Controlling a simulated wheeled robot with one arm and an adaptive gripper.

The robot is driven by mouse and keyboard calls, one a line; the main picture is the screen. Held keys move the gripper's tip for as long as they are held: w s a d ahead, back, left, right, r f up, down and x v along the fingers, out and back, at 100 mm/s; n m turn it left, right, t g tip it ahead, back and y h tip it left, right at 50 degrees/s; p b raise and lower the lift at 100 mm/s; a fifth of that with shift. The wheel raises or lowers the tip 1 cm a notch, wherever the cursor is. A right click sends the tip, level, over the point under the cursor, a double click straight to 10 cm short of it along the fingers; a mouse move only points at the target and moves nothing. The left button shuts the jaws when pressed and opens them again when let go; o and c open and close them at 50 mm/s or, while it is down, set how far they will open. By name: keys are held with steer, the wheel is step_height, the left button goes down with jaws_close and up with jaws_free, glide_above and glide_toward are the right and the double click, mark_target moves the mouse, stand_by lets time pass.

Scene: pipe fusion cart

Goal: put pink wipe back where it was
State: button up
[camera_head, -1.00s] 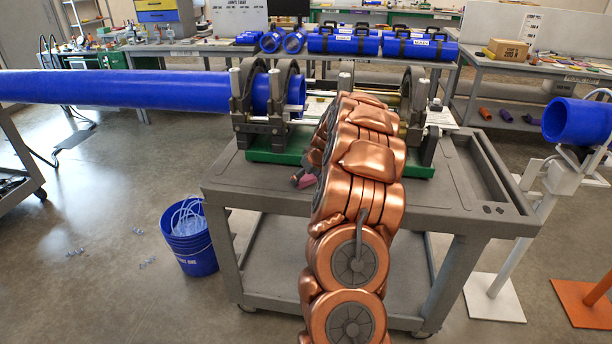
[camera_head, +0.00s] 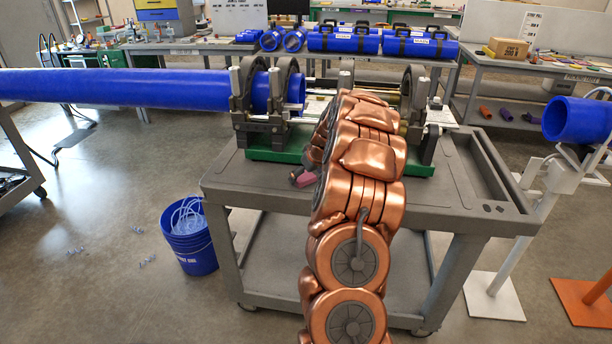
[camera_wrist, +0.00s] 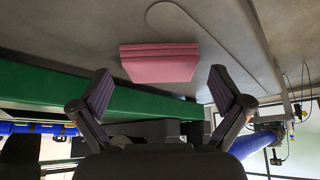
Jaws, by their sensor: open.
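The pink wipe (camera_wrist: 160,63), a folded stack, lies on the grey cart top (camera_wrist: 60,28) in the wrist view. In the head view only a small part of the wipe (camera_head: 306,180) shows beside my arm, in front of the green base of the clamp machine. My gripper (camera_wrist: 162,87) is open and empty. Its two fingertips are spread to either side of the wipe's near edge, apart from it. In the head view my arm hides most of the gripper.
The green base (camera_head: 268,148) of the clamp machine stands close behind the wipe. The machine holds a long blue pipe (camera_head: 120,88). The cart's right side has a recessed tray (camera_head: 482,165). A blue bucket (camera_head: 190,245) stands on the floor left of the cart.

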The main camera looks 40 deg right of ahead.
steer(key=b+v, duration=0.3)
steer(key=v, duration=0.9)
steer(key=s+a+r+n+g+y, duration=0.1)
steer(key=s+a+g, duration=0.15)
steer(key=a, duration=1.25)
steer(key=s+a+n+g+y, duration=0.1)
steer(key=s+a+y, duration=0.15)
steer(key=a, duration=1.25)
steer(key=s+a+f+g, duration=0.1)
steer(key=s+a, duration=0.3)
steer(key=s, duration=0.5)
steer(key=s+a+f+g+h, duration=0.1)
steer(key=s+a+f+g, duration=0.1)
steer(key=s+a, duration=0.3)
steer(key=s+a+f+g+h, duration=0.1)
steer(key=s+a, duration=0.3)
steer(key=s, duration=0.9)
steer(key=shift+a+f, duration=0.15)
steer(key=shift+f, duration=0.05)
steer(key=shift+h, duration=0.25)
step_height(320, 180, up, 5)
steer(key=p, duration=0.5)
steer(key=shift+r+p, duration=0.1)
steer(key=shift+p, duration=0.2)
